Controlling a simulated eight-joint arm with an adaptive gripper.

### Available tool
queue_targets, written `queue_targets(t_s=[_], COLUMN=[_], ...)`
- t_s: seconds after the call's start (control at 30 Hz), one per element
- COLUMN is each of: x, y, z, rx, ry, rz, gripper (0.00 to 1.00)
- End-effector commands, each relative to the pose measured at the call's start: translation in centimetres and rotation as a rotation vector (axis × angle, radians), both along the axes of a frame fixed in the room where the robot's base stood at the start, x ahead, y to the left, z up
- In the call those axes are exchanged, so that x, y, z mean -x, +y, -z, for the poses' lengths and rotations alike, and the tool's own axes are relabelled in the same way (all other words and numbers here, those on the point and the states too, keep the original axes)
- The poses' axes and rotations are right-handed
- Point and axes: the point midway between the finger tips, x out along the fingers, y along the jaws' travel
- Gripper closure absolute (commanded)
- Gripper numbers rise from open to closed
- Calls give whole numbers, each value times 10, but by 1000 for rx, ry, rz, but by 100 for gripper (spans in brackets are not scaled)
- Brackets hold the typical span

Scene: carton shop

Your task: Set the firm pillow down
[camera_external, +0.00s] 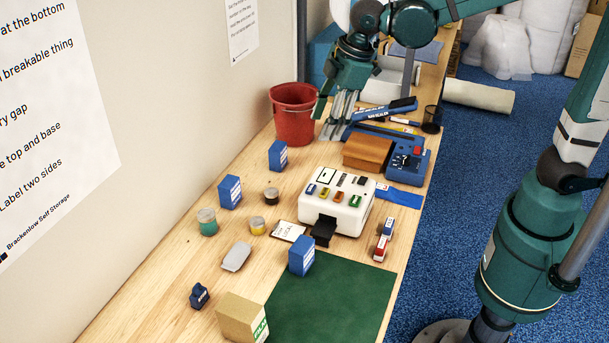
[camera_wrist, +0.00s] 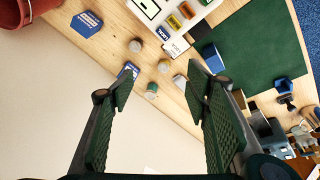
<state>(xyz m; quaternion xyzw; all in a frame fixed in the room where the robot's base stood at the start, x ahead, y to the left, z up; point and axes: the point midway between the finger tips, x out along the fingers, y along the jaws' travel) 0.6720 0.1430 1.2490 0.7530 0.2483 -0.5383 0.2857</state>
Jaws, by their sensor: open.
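My gripper (camera_external: 337,130) is high at the back of the bench, near the red bin. In the wrist view the gripper (camera_wrist: 160,92) has its two fingers wide apart with nothing between them. No thing in view is plainly a firm pillow. A small pale grey, rounded, cushion-like piece (camera_external: 236,256) lies on the wooden bench (camera_external: 155,290), left of the green mat; I cannot tell if it is the pillow. It shows small in the wrist view (camera_wrist: 180,81), beyond the fingers.
A red bin (camera_external: 293,118) stands by the wall. A white machine (camera_external: 337,203) with coloured buttons is mid-bench. Blue boxes (camera_external: 230,192) and several small jars (camera_external: 207,222) stand left of it. The green mat (camera_external: 335,300) has clear room. A cardboard box (camera_external: 240,318) is at the front.

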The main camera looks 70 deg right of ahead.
Motion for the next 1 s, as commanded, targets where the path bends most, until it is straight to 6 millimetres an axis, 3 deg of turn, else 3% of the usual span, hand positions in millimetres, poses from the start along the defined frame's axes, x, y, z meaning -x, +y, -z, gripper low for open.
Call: queue_targets(t_s=[0.5, 1.0], x=[84, 164], y=[-62, -109], z=[-19, -12], rx=[-86, -181], ry=[-93, -182], rz=[255, 493], gripper=[52, 52])
